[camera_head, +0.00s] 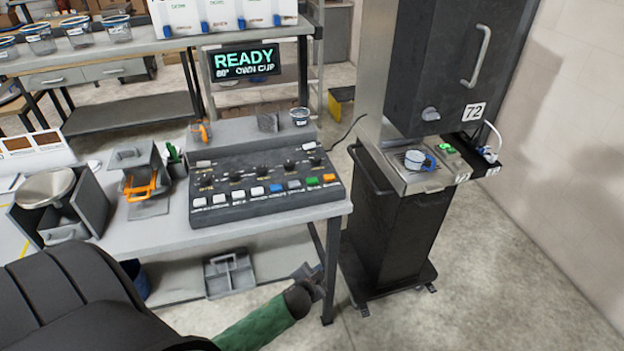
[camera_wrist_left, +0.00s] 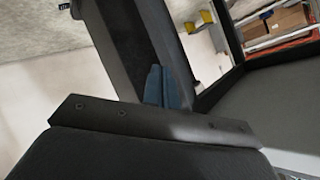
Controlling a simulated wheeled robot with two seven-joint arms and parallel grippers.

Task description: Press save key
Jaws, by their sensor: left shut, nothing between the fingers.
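The dark control panel (camera_head: 262,211) lies on the grey table, with a front row of keys and round knobs behind them. Several keys are white (camera_head: 219,199); a blue key (camera_head: 276,188), a green key (camera_head: 312,181) and an orange key (camera_head: 329,178) are farther right. Key labels are too small to read, so I cannot tell which is save. My left gripper (camera_head: 311,271) is shut and empty, in front of the table's right front corner and apart from the panel. Its blue fingertips (camera_wrist_left: 165,87) show together in the left wrist view. My right gripper is not in view.
A lit sign (camera_head: 245,63) behind the panel reads READY. A dispenser cart (camera_head: 395,225) with a cup (camera_head: 419,160) stands to the right.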

